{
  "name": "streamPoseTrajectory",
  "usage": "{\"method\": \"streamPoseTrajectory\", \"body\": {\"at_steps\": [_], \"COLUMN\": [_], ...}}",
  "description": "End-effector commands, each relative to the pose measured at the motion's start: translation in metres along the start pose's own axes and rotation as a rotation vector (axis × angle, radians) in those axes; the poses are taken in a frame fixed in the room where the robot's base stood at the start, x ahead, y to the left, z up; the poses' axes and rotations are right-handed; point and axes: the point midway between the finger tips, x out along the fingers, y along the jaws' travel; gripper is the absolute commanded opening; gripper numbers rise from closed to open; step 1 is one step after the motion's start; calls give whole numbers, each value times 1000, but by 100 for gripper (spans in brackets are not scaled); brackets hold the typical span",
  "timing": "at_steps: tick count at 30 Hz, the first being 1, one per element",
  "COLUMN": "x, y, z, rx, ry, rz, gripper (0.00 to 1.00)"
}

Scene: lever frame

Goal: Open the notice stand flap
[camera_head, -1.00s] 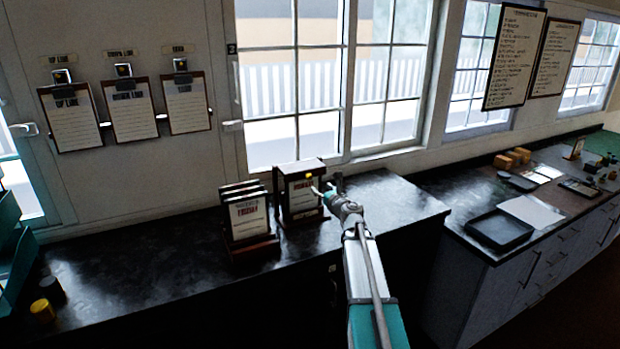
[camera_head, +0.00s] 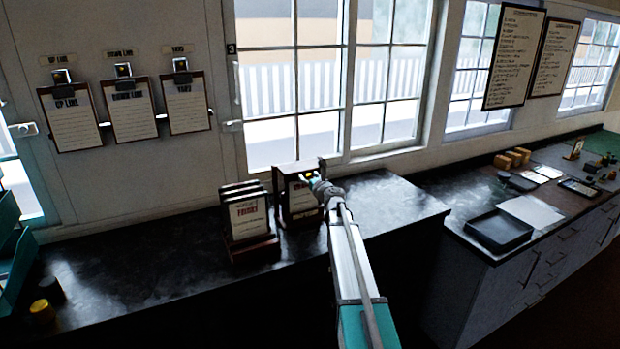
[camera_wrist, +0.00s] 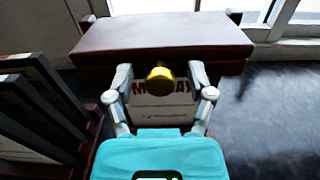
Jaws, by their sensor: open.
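The notice stand (camera_head: 283,190) is a dark wooden frame on the black counter below the window, with a white printed card (camera_head: 301,196) in its front. In the wrist view its brown top (camera_wrist: 160,36) spans the upper middle, and the card (camera_wrist: 165,113) shows below it. A small yellow knob (camera_wrist: 160,79) sits at the front under the top edge. My gripper (camera_wrist: 160,78) is open, one finger on each side of the knob. I cannot tell whether the fingers touch it. In the head view my gripper (camera_head: 318,179) partly covers the stand's front.
A rack of dark-framed cards (camera_head: 248,219) stands close on the left of the stand. Yellow and black pots (camera_head: 42,311) are at the counter's left end. The counter right of the stand is clear. A black tray (camera_head: 500,230) lies on the right-hand counter.

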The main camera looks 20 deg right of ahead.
Motion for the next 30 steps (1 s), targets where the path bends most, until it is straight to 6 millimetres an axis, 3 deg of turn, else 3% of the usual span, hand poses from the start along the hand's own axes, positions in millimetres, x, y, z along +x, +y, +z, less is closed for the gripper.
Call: {"method": "streamPoseTrajectory", "body": {"at_steps": [5,16,30], "x": [0,0,2], "y": [0,0,-7], "z": [0,0,3], "rx": [0,0,-1], "ry": [0,0,11], "rz": [0,0,-8], "gripper": [70,1,0]}}
